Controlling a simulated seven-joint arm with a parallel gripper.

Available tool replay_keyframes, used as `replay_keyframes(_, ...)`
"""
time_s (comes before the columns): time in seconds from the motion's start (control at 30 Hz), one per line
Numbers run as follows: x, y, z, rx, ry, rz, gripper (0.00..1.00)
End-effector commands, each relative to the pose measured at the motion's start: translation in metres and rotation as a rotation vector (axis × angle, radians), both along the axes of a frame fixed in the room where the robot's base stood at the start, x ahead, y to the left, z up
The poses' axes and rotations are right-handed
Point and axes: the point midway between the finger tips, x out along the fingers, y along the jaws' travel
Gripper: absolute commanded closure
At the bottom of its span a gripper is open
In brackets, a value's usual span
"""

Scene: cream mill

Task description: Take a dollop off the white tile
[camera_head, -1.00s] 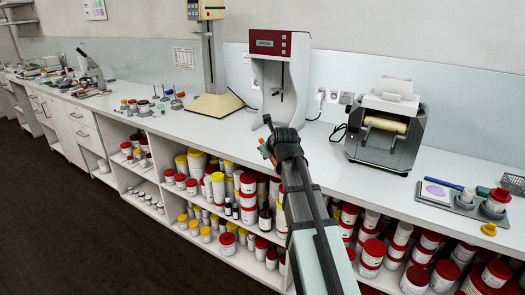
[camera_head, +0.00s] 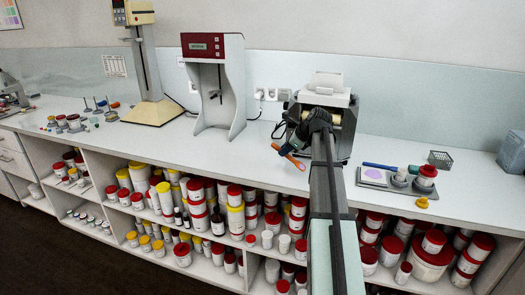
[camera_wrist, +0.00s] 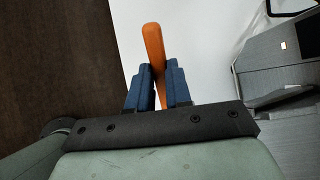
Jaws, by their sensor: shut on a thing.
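The white tile (camera_head: 366,180) lies on the bench to the right of the mill in the head view, with a flat purple patch (camera_head: 374,173) on it. My gripper (camera_head: 286,150) is in front of the mill, to the left of the tile and apart from it. Its blue fingers (camera_wrist: 161,85) are shut on an orange handle (camera_wrist: 153,45), which sticks out beyond them in the wrist view. The orange handle also shows in the head view (camera_head: 296,163). The working end of the held tool cannot be made out.
The roller mill (camera_head: 322,105) stands behind my arm. Beside the tile are a blue stick-like tool (camera_head: 380,166), small pots (camera_head: 399,180), a red-lidded jar (camera_head: 427,173) and a yellow lid (camera_head: 422,203). A wire basket (camera_head: 440,160) stands behind.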

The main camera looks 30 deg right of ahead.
Motion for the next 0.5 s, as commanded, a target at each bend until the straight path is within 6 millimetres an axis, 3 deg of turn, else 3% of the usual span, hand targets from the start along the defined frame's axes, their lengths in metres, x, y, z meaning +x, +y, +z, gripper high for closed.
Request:
replay_keyframes(0.03,-0.004,-0.021,0.002,-0.003,0.013,0.024,1.00)
replay_keyframes(0.2,-0.031,-0.075,0.004,-0.023,0.061,0.137,1.00)
replay_keyframes(0.5,-0.085,-0.157,0.013,-0.068,0.134,0.323,1.00)
